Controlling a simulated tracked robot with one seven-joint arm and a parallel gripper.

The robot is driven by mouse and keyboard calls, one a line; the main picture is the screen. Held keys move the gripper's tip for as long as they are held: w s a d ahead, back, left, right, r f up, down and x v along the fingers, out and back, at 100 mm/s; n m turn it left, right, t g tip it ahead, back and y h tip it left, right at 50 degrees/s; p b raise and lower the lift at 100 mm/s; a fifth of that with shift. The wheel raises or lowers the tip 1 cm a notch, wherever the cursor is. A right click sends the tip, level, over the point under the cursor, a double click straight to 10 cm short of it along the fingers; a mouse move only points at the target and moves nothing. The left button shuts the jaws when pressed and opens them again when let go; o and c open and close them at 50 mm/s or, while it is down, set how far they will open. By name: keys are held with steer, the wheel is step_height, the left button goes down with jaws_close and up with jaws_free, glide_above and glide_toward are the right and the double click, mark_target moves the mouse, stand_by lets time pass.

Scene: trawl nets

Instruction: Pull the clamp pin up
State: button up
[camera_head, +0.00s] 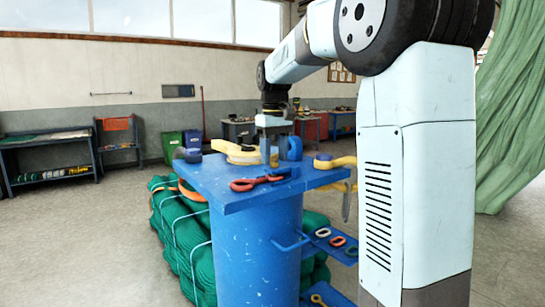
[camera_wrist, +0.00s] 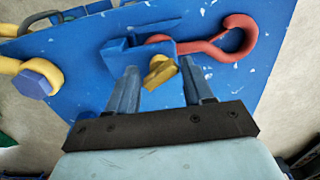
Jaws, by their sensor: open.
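A yellow knob (camera_wrist: 158,71), which looks like the clamp pin's head, sits at a blue clamp bracket (camera_wrist: 128,48) on the blue tabletop. The clamp lies across the shank of a red hook (camera_wrist: 232,38); in the head view the red hook (camera_head: 243,184) lies near the front edge of the top. My gripper (camera_wrist: 159,80) is open, its fingers on either side of the yellow knob in the wrist view, with gaps visible. In the head view my gripper (camera_head: 270,153) points down over the tabletop. Whether the fingertips are level with the knob is unclear.
The blue pedestal's top (camera_head: 225,198) also carries yellow fittings, one at the back (camera_head: 234,148) and one at the right (camera_head: 337,162). A side shelf (camera_head: 318,247) holds small links. Green net bundles (camera_head: 183,240) lie behind the pedestal.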

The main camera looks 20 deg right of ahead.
steer(key=shift+f, duration=0.45)
jaws_close()
stand_by(0.3)
